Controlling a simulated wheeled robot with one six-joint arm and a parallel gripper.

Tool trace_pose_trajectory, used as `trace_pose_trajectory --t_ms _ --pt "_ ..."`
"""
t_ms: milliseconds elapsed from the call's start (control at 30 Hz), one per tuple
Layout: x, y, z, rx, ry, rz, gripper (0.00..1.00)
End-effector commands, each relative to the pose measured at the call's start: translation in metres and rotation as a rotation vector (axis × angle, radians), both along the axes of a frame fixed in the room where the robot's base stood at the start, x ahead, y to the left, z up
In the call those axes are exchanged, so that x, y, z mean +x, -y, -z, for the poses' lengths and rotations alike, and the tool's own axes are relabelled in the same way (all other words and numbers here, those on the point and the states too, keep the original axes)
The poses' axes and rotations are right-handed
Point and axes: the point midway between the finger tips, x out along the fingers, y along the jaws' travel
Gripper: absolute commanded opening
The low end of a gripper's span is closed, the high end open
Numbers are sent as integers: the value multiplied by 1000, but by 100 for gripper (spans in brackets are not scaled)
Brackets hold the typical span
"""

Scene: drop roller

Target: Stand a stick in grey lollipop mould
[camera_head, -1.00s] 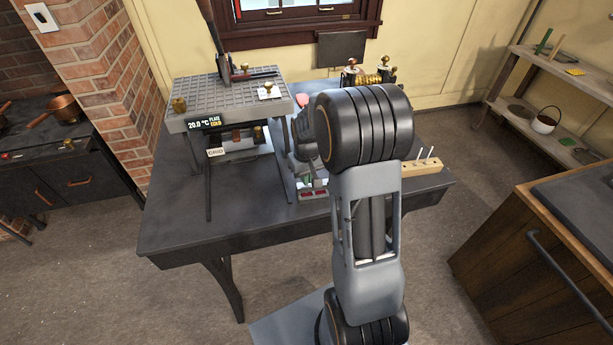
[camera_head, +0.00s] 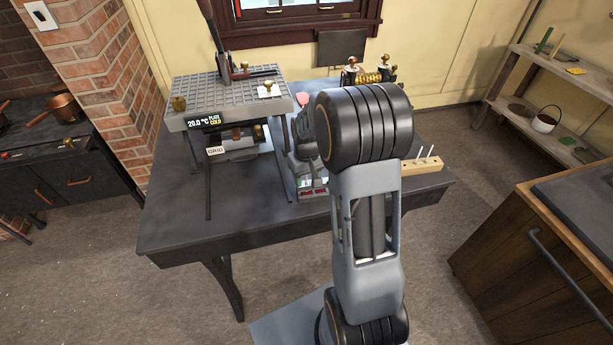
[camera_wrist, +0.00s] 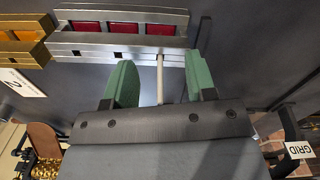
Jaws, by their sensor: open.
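My gripper (camera_wrist: 160,82) shows in the wrist view with its two green fingers apart. A pale stick (camera_wrist: 160,80) lies between the fingers, with a gap on each side. Its far end meets the near side of the grey lollipop mould (camera_wrist: 70,48), in line with the third red cavity (camera_wrist: 160,29). How deep it sits there I cannot tell, and its near end is hidden behind my gripper's body. In the head view my arm covers most of the gripper and mould. Two more pale sticks (camera_head: 430,151) stand in a wooden block (camera_head: 423,166) on the table.
A gold mould (camera_wrist: 22,50) with a card marked 2 (camera_wrist: 20,82) is beside the grey one. A gridded cold plate (camera_head: 225,95) on legs stands on the left of the dark table (camera_head: 180,215). A GRID label (camera_wrist: 299,150) is close to my gripper's right. The table's front left is bare.

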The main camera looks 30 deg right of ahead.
Motion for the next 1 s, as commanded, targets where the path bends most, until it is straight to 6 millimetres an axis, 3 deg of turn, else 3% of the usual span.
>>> trace_pose_trajectory --t_ms 467,1000 --pt "0 0 -1 0 0 0 51" --pt "0 0 -20 0 0 0 51"
